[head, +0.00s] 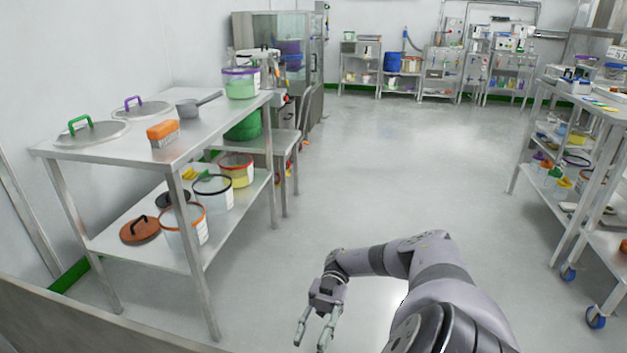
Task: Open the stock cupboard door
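I cannot pick out the stock cupboard door for certain. A tall metal and glass cabinet (271,25) stands at the back left beyond the steel tables; whether it is the stock cupboard I cannot tell. A grey-brown panel edge (70,325) crosses the lower left corner close to me; what it belongs to is unclear. My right gripper (311,344) hangs low at the bottom centre over the floor, its two fingers apart and nothing between them. It is far from the cabinet. My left gripper is out of view.
A steel table (205,140) at left holds lids, a scoop, an orange brush (163,133) and a purple-rimmed tub, with buckets on its lower shelf. A wheeled steel trolley (590,110) stands at right. The floor (410,150) between them is clear.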

